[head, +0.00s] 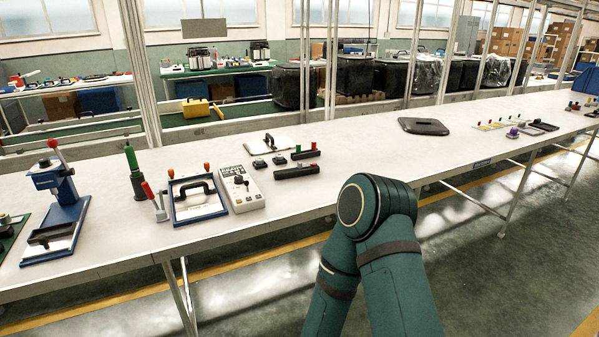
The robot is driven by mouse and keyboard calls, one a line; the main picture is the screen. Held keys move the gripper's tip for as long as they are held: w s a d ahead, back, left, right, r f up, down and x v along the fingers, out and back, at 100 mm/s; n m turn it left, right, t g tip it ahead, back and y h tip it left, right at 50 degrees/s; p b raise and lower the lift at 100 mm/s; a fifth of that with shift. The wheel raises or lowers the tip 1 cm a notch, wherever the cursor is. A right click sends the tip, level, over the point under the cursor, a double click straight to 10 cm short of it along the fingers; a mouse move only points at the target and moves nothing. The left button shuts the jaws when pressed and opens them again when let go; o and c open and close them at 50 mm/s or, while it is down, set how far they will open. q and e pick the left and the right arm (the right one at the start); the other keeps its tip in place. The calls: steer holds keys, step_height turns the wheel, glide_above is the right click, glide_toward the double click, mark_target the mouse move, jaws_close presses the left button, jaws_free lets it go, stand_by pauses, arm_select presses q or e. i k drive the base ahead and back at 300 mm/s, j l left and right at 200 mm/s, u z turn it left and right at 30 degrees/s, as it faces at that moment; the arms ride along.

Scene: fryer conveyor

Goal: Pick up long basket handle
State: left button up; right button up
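I cannot make out a basket or a long basket handle in the head view. A blue-framed white plate (200,207) on the long white table carries a dark grip handle (194,187). A blue press-like device (65,195) with a red-knobbed lever stands at the left, with a dark grip on its base. Only a bent dark green arm of mine shows at the lower middle, in front of the table. Neither gripper is in view.
The long white table (360,160) runs from left to far right. A grey control box (240,190), black red-and-green button blocks (297,171), a green-handled tool (134,175) and a dark flat lid-like plate (423,126) rest on it. The table's middle is largely clear.

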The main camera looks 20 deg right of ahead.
mark_target(282, 174)
steer(key=i+l, duration=0.2)
steer(key=i, duration=0.25)
steer(key=i+l+z, duration=0.1)
steer(key=i+z, duration=0.2)
steer(key=i, duration=0.15)
steer(key=i+z, duration=0.25)
steer(key=i, duration=0.25)
